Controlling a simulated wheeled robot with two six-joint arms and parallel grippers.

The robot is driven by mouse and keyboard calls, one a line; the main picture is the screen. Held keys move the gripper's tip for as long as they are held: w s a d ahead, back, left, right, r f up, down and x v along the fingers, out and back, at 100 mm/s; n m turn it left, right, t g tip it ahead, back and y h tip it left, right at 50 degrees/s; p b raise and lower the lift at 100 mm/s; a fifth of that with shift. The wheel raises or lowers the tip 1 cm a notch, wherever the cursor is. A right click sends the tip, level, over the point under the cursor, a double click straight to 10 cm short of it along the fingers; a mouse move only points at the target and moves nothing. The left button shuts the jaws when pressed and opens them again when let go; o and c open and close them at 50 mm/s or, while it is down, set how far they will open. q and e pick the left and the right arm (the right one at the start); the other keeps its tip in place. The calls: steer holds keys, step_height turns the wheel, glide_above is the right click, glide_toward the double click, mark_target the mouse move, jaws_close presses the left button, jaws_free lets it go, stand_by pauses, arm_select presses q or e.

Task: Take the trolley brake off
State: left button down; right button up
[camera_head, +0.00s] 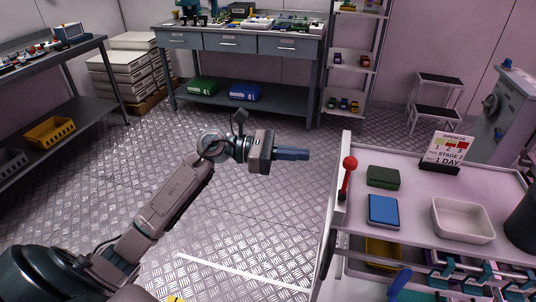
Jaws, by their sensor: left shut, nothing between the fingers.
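The trolley (440,180) stands at the right, its pale top in view. The brake lever with a red knob (350,162) rises at the trolley's left edge and stands close to upright, tilted slightly. My left gripper (301,154) has its blue fingers shut with nothing between them. It points right toward the red knob, to the left of it, and looks apart from it.
The trolley top bears a green box (383,177), a blue box (383,210), a white tray (435,226) and a ripeness sign (447,151). A workbench (240,43) and shelf rack stand behind. The metal floor (240,215) left of the trolley is clear.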

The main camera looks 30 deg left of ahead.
arm_select(q)
steer(key=b+v, duration=0.2)
steer(key=v, duration=0.4)
steer(key=shift+r, duration=0.35)
arm_select(e)
steer(key=w+r, duration=0.4)
steer(key=r, duration=0.1)
steer(key=shift+a+r, duration=0.2)
steer(key=shift+a, duration=0.2)
